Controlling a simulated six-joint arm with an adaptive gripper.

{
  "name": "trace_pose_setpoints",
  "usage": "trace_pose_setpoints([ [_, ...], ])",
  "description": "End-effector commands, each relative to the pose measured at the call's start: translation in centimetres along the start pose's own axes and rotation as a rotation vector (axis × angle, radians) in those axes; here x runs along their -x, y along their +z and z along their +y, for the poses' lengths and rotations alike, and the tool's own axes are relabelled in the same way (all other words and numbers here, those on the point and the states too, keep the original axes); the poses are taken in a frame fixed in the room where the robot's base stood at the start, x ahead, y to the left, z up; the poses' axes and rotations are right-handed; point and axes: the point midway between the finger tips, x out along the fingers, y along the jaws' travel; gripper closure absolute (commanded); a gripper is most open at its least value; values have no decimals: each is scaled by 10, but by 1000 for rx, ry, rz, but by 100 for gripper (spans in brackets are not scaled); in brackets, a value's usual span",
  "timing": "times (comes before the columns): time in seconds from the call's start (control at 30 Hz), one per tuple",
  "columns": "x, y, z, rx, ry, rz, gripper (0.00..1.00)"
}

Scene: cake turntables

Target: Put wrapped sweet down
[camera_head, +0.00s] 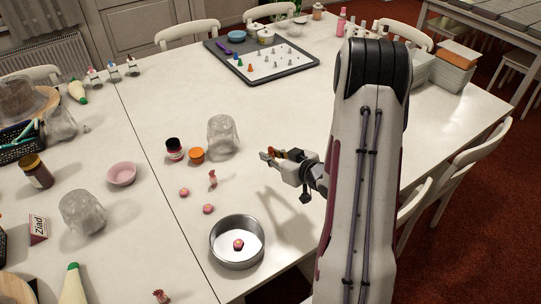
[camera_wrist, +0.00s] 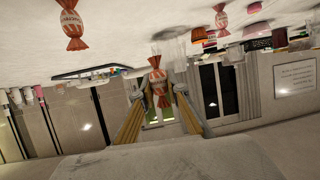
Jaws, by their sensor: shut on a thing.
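My gripper (camera_head: 270,156) is held over the white table right of the glass jar, shut on a wrapped sweet. The held sweet, red and white striped with twisted ends, shows between the fingers in the wrist view (camera_wrist: 158,82). In the head view it is mostly hidden by the gripper. Another wrapped sweet (camera_head: 160,296) is at the bottom edge. The wrist view, which is upside down, shows two other sweets, one at left (camera_wrist: 73,24) and one at right (camera_wrist: 221,18).
A round metal tin (camera_head: 217,252) with a small pink piece inside stands at the front. Two similar pieces (camera_head: 184,192) (camera_head: 208,208) lie behind it. A clear glass jar (camera_head: 222,135), orange pot (camera_head: 197,155) and dark jar (camera_head: 174,148) stand left of my gripper. The table between gripper and tray (camera_head: 310,65) is clear.

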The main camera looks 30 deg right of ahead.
Motion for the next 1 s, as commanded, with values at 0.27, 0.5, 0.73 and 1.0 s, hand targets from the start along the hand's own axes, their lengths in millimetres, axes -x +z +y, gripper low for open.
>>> trace_pose_setpoints([
  [0.27, 0, 0, 0, 0, 0, 0, 96],
  [0.5, -1, 0, -1, 1, -2, 0, 96],
  [0.73, -8, -3, -16, 12, -30, 0, 96],
  [1.0, -30, -9, -68, 48, -123, -3, 96],
])
